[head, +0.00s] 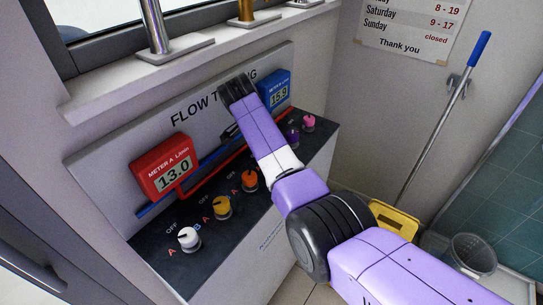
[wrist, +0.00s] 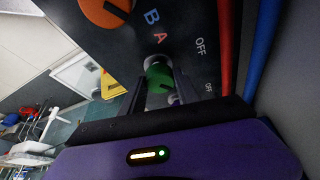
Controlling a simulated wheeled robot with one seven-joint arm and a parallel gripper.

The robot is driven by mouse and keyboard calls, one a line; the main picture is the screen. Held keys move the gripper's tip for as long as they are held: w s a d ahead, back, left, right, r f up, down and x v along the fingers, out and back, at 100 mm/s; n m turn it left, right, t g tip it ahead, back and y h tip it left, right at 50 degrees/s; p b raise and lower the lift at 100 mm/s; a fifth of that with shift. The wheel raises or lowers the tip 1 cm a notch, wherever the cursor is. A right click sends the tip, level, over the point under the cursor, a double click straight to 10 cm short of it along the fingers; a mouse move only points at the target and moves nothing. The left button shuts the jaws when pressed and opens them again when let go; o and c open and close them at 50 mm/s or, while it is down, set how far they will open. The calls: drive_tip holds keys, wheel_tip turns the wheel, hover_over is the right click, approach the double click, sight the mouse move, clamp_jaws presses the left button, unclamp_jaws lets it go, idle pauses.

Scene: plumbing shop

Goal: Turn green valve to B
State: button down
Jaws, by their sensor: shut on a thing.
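The green valve (wrist: 158,74) is a round knob on the dark panel, seen in the wrist view between the two fingers of my gripper (wrist: 162,88). My gripper is shut on it. A dark mark shows on the knob, but which letter it points to is unclear. The letters B (wrist: 152,17) and A (wrist: 160,38) and an OFF label (wrist: 201,47) are printed close by. In the head view my arm hides the green valve and most of the gripper.
White (head: 189,238), yellow (head: 222,207), orange (head: 250,180), purple (head: 293,136) and pink (head: 308,122) valves line the panel. The red meter A (head: 165,168) reads 13.0; the blue meter B (head: 279,92) reads 15.9. Red and blue pipes run behind. A yellow bucket (head: 397,217) stands right.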

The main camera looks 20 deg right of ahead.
drive_tip(key=shift+m, duration=0.4)
drive_tip(key=c, duration=0.9)
unclamp_jaws()
drive_tip(key=shift+r, duration=0.1)
drive_tip(key=b+v, duration=0.1)
drive_tip(key=v, duration=0.6)
drive_tip(key=shift+r, duration=0.25)
drive_tip(key=shift+w+a, duration=0.1)
drive_tip(key=shift+a, duration=0.05)
